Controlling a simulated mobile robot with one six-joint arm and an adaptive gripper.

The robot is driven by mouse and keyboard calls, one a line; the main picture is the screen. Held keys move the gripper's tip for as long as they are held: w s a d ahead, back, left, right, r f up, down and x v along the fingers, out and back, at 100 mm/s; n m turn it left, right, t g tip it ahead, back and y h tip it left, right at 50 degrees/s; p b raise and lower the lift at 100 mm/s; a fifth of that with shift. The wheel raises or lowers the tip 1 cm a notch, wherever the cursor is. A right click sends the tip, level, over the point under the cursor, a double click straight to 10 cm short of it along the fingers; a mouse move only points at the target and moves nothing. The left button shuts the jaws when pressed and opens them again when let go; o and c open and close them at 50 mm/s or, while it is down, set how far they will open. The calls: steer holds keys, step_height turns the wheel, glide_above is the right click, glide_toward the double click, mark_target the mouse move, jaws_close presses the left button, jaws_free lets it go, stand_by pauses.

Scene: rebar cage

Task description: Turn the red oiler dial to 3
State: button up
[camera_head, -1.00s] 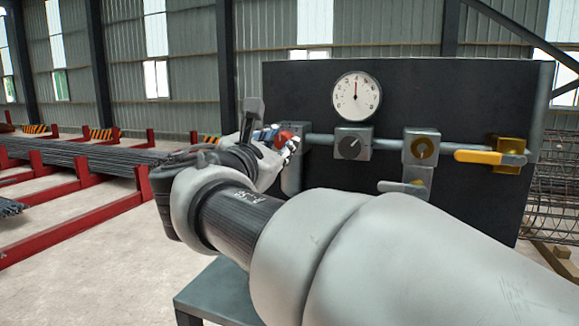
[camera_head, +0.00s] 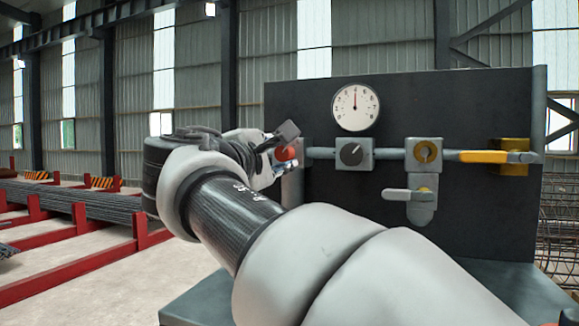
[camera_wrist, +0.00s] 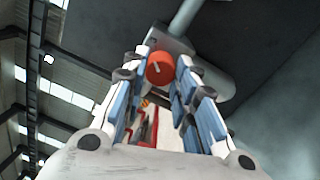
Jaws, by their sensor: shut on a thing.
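The red oiler dial (camera_wrist: 160,67) is a round red knob with a short white mark on its face. It sits on a grey housing (camera_wrist: 213,80) at the left end of the pipe. In the wrist view it is between the tips of my gripper (camera_wrist: 161,72), and the gripper is shut on it. In the head view the dial (camera_head: 286,154) shows at the tips of my gripper (camera_head: 281,158), which reaches it from the left. No scale numbers on the dial can be read, so its setting is unclear.
A dark panel (camera_head: 450,100) carries a round gauge (camera_head: 355,106), a grey box with a black knob (camera_head: 352,154), a yellow-handled valve (camera_head: 487,157) and a grey-handled lever (camera_head: 400,195). Red racks with bars (camera_head: 75,215) stand at left.

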steer(key=shift+m+b, duration=0.3)
steer(key=shift+m, duration=0.3)
steer(key=o, duration=1.1)
steer(key=v, duration=0.7)
steer(key=shift+s+a, duration=0.1)
steer(key=shift+s, duration=0.2)
